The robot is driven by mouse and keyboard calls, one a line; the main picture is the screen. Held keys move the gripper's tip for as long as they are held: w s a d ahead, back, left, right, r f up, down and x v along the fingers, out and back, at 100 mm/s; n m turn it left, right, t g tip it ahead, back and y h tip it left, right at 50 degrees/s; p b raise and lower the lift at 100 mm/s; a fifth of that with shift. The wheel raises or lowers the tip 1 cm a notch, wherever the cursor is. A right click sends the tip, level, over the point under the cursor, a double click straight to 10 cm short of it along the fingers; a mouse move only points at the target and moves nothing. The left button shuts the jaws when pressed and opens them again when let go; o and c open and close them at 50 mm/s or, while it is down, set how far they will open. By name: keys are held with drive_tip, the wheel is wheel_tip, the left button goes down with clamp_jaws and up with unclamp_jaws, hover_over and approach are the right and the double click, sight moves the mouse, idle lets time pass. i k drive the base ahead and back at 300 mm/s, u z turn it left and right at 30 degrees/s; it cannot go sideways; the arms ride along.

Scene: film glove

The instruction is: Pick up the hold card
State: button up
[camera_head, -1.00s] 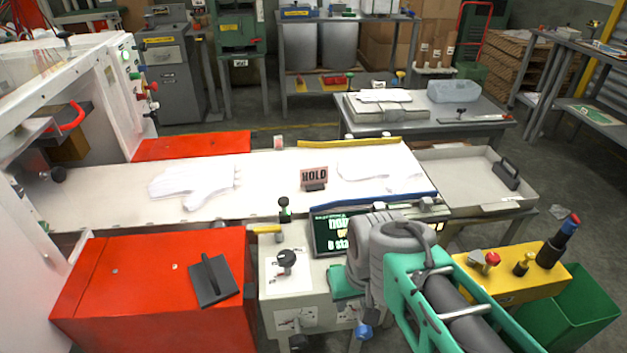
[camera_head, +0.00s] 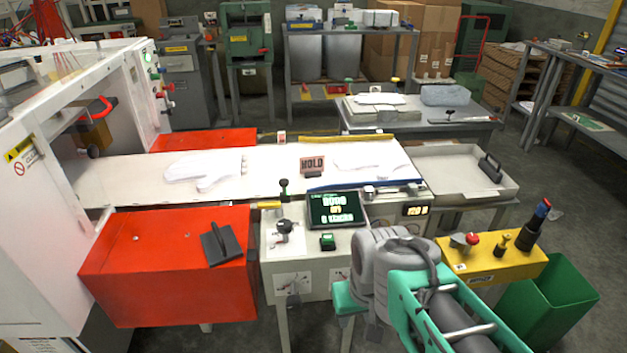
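The hold card (camera_head: 313,163) is a small pinkish card with dark "HOLD" lettering. It stands upright in a dark base on the white belt, between two white film gloves. One glove (camera_head: 204,168) lies to its left and another (camera_head: 372,163) to its right. My arm, grey and green, shows at the lower right, in front of the console and well short of the card. My gripper's fingertips cannot be made out, so its opening is hidden.
A screen (camera_head: 336,209) stands on the console just in front of the belt. A red cover (camera_head: 165,265) is at the left, a yellow control box (camera_head: 490,262) at the right. A grey tray (camera_head: 450,180) adjoins the belt's right end. A green bin (camera_head: 545,315) stands lower right.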

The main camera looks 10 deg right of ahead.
sight(312, 166)
drive_tip(key=u, duration=2)
drive_tip(key=i, duration=1.1)
drive_tip(key=z, duration=1.25)
